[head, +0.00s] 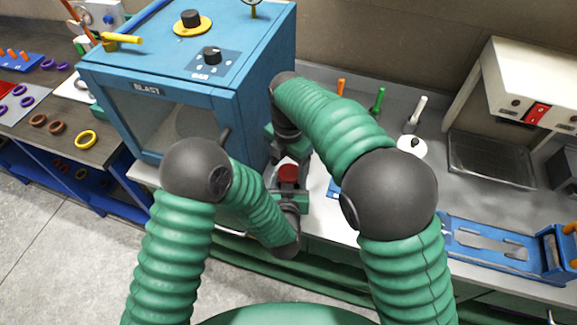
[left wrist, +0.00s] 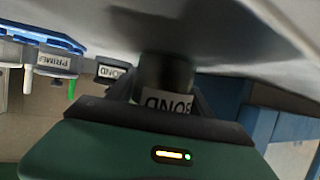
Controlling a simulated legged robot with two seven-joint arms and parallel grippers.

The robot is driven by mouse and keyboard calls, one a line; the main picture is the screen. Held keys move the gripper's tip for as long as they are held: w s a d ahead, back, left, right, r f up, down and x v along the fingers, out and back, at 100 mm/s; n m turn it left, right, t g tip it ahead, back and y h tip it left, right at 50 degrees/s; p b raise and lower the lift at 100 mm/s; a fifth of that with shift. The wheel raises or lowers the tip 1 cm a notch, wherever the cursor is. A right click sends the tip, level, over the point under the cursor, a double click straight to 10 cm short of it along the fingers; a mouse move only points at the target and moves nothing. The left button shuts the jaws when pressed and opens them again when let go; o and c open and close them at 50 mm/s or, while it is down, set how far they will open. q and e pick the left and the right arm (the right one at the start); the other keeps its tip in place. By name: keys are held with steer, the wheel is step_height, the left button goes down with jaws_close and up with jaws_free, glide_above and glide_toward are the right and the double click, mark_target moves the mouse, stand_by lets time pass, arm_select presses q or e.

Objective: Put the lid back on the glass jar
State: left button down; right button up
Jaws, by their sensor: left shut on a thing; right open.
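My left gripper (head: 290,195) is shut on a small dark jar with a white label (left wrist: 167,102), which reads BOND upside down in the left wrist view. In the head view a round red top (head: 289,172) shows at the left gripper's fingers; I cannot tell whether it is a lid or the jar's contents. My right gripper (head: 288,156) is open just above it, partly hidden by its own wrist. A white round piece with a black knob (head: 411,147) rests on the counter at the right; it may be the lid, but I cannot be sure.
The blue BLAST cabinet (head: 180,85) stands close to the left of both hands. A green-handled tool (head: 377,102), a grey tray (head: 490,157) and a blue fixture (head: 500,247) are on the counter at the right. A white machine (head: 525,85) stands at the back right.

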steer(key=shift+r, duration=1.95)
steer(key=shift+c, duration=0.3)
step_height(320, 180, up, 4)
steer(key=shift+f, duration=0.25)
step_height(320, 180, down, 8)
steer(key=shift+f, duration=0.1)
